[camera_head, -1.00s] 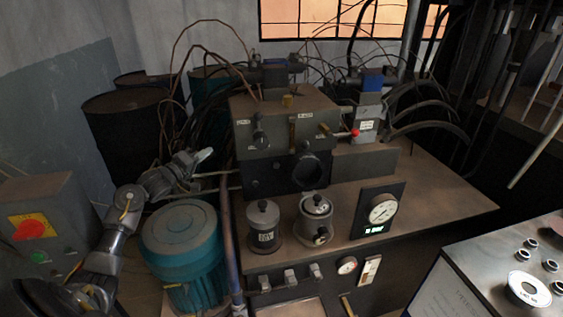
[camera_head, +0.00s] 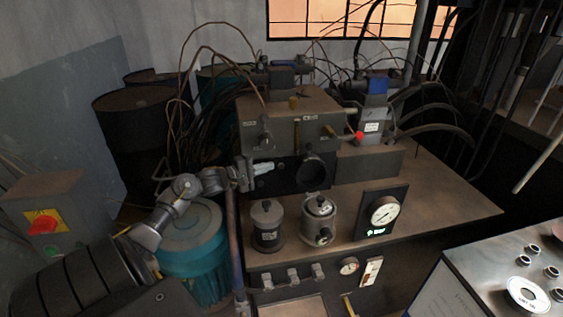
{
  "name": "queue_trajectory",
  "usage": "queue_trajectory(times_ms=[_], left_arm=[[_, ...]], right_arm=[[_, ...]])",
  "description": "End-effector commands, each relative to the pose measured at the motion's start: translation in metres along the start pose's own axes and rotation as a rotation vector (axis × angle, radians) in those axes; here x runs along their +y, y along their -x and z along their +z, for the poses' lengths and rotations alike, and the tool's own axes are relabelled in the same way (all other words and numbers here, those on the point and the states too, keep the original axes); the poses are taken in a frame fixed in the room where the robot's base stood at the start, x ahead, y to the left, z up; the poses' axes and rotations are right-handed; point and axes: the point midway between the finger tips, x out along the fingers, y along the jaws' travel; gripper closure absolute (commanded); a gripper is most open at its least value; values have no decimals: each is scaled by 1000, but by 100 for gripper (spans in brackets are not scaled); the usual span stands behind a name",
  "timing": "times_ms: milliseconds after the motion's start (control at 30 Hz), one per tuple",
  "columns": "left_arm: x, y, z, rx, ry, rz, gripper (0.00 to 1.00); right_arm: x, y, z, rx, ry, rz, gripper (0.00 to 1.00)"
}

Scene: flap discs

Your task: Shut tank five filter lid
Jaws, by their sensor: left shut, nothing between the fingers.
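Two small grey canisters stand on the bench top: a left canister (camera_head: 267,226) with a pale label and a dark knobbed cap, and a right canister (camera_head: 318,220) with a light round top and a small front fitting. I cannot read which belongs to tank five, and no lid is clearly seen standing open. My left gripper (camera_head: 266,168) is shut and empty. It points right in front of the dark lower part of the machine block (camera_head: 292,140), above and behind the left canister in the picture. My right gripper is out of view.
A teal motor (camera_head: 193,245) stands below my left arm. A round gauge (camera_head: 384,210) stands right of the canisters. A red-tipped lever (camera_head: 359,135) sticks out of the block. The bench top (camera_head: 440,205) is clear at right. Cables hang behind.

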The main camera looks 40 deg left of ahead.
Motion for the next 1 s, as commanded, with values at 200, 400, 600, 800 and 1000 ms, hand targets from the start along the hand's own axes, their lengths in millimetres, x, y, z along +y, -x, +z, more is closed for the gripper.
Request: queue_trajectory(times_ms=[200, 400, 600, 800, 1000], left_arm=[[3, -39, 1, -2, 0, 3, 100], [3, -71, 1, -2, -2, 3, 100], [2, -89, 0, -1, -2, 2, 100], [1, -93, 0, -1, -3, 1, 100], [1, -92, 1, -1, -4, 1, 100]], right_arm=[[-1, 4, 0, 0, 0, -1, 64], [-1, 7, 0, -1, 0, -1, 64], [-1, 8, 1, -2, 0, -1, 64], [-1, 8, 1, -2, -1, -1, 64], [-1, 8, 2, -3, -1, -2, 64]])
